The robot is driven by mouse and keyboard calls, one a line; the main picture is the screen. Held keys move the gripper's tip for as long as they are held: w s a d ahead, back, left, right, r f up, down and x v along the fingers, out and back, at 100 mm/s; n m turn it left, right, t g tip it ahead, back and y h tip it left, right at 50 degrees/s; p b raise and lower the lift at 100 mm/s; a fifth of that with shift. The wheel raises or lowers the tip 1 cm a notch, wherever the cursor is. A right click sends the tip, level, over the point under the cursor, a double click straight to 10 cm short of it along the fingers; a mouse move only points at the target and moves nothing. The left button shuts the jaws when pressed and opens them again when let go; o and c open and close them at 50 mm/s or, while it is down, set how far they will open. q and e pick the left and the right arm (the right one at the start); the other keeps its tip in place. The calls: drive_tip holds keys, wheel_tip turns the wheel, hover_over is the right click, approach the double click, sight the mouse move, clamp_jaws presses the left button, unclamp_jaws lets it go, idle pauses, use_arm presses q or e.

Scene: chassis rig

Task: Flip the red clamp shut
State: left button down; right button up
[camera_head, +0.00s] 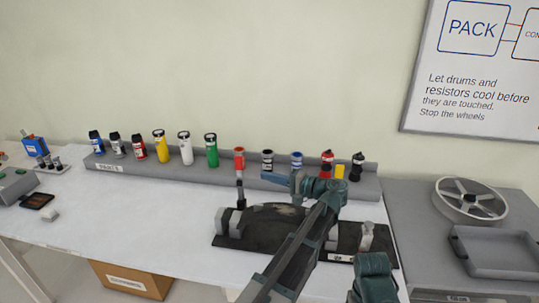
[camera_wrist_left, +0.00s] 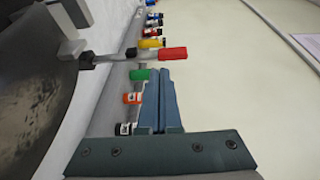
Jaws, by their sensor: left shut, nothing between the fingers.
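The red clamp's handle (camera_head: 239,161) stands upright at the left end of the dark rig plate (camera_head: 262,219). In the left wrist view its red grip (camera_wrist_left: 173,54) sits at the end of a thin metal lever. My left gripper (camera_head: 277,179) is shut and empty, to the right of the lever in the head view. In the left wrist view the closed fingertips (camera_wrist_left: 162,70) are just below the red grip, with a small gap visible; their depth apart is hard to judge. My arm covers part of the rig. My right gripper does not show.
A grey parts rack (camera_head: 225,170) with several coloured cylinders runs behind the rig. A second clamp (camera_head: 367,236) stands at the rig's right end. A grey side table holds a spoked wheel (camera_head: 469,201) and a tray (camera_head: 497,251).

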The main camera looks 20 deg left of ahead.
use_arm(q)
drive_tip(key=shift+w+d+r+y, duration=0.15)
drive_tip(key=shift+w+r+y, duration=0.05)
drive_tip(key=shift+w+r, duration=0.35)
drive_tip(key=shift+w+d+r+y, duration=0.2)
drive_tip(key=shift+w+r, duration=0.25)
drive_tip(key=shift+w, duration=0.15)
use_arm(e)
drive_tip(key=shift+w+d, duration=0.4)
use_arm(q)
drive_tip(key=shift+a, duration=0.15)
hover_over(240, 180)
drive_tip(key=w+d, duration=0.2)
drive_tip(key=shift+w, duration=0.15)
